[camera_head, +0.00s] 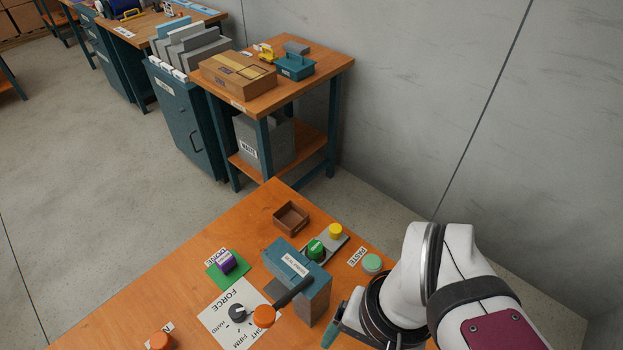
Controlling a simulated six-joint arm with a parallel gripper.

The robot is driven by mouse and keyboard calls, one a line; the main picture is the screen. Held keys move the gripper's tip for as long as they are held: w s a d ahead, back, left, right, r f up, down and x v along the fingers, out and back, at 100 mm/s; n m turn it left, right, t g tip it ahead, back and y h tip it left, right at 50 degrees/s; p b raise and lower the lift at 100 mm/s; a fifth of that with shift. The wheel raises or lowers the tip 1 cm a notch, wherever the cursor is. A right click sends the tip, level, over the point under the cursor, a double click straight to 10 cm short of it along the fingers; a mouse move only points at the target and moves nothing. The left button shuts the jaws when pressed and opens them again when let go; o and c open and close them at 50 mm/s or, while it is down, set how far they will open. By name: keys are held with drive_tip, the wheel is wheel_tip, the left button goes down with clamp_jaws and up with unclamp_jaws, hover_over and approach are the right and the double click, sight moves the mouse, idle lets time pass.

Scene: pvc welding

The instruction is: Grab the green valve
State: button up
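A green valve (316,249), a short rounded piece, sits on a grey plate beside a yellow piece (335,231) on the orange work table (150,315). A grey-blue press block (300,268) with a white label stands in front of it and hides its lower part. My gripper (334,332) shows only in part at the lower middle, below and right of the press. A teal finger is visible by the table; my white arm hides the rest. I cannot tell whether it is open or shut. It is apart from the green valve.
The press has a dark lever with an orange knob (264,316). A pale green PASTE disc (372,263) lies near my arm. A brown open box (291,217), a purple button on a green pad (225,264) and a FORCE dial (238,312) are also on the table.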

drive_tip(key=w+d+m+g+y, duration=0.25)
drive_tip(key=w+m+y, duration=0.3)
drive_tip(key=w, duration=0.95)
drive_tip(key=w+d+f+m+y, duration=0.35)
drive_tip(key=w+d+f, duration=0.25)
drive_tip(key=w, duration=0.3)
drive_tip(key=m+t+y, duration=0.3)
approach(318, 246)
drive_tip(key=x, duration=0.7)
drive_tip(key=shift+a+f, duration=0.1)
drive_tip(key=shift+a, duration=0.15)
drive_tip(key=shift+a+f, duration=0.15)
drive_tip(key=shift+a, duration=0.2)
clamp_jaws()
